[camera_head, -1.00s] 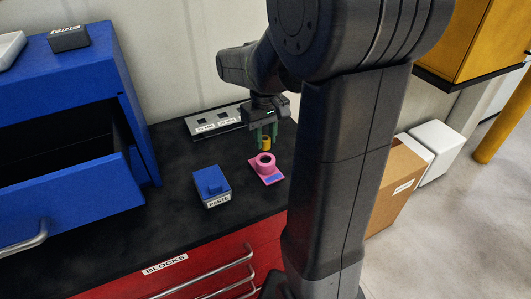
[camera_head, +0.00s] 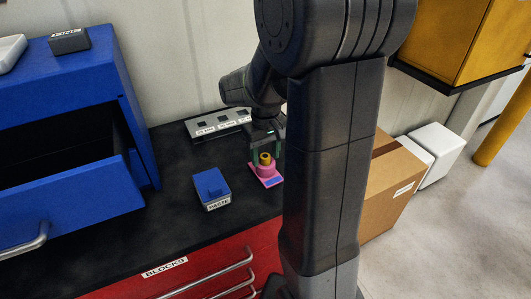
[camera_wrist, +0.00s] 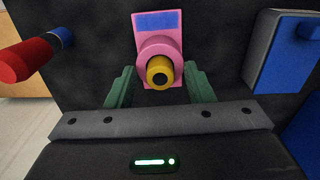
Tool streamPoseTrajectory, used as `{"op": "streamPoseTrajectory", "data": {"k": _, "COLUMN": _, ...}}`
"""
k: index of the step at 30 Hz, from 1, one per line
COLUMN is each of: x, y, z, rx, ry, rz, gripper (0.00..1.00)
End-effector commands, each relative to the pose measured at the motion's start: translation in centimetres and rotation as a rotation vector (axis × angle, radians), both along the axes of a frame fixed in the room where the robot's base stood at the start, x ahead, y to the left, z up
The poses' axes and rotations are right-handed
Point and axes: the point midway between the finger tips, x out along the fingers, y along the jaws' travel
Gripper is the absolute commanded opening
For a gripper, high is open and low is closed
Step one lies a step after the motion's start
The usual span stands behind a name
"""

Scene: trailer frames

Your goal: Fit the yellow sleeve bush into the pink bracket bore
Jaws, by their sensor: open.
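The yellow sleeve bush (camera_head: 265,158) stands at the bore of the pink bracket (camera_head: 270,181), with its upper part showing above the pink ring. In the wrist view the bush (camera_wrist: 160,72) appears centred in the ring of the bracket (camera_wrist: 143,47); how deep it sits cannot be told. My gripper (camera_head: 265,155) is at the bracket. Its green fingers stand apart on either side of the bush and ring, with gaps showing in the wrist view (camera_wrist: 160,88), so it is open and holds nothing.
A grey slotted plate (camera_head: 216,122) is behind. A blue cabinet with an open drawer (camera_head: 75,205) stands at left. A red and blue cylinder (camera_wrist: 32,57) shows in the wrist view. Black worktop between is clear.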

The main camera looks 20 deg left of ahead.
Motion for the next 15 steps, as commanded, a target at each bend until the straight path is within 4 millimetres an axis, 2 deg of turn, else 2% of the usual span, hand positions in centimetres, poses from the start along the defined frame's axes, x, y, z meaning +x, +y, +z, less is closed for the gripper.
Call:
{"op": "streamPoseTrajectory", "data": {"k": 5, "x": 0.0, "y": 0.1, "z": 1.0, "rx": 0.002, "ry": -0.002, "rz": 0.000, "gripper": 0.48}}
{"op": "streamPoseTrajectory", "data": {"k": 15, "x": 0.1, "y": 0.1, "z": 7.8, "rx": 0.004, "ry": -0.004, "rz": 0.000, "gripper": 0.48}}
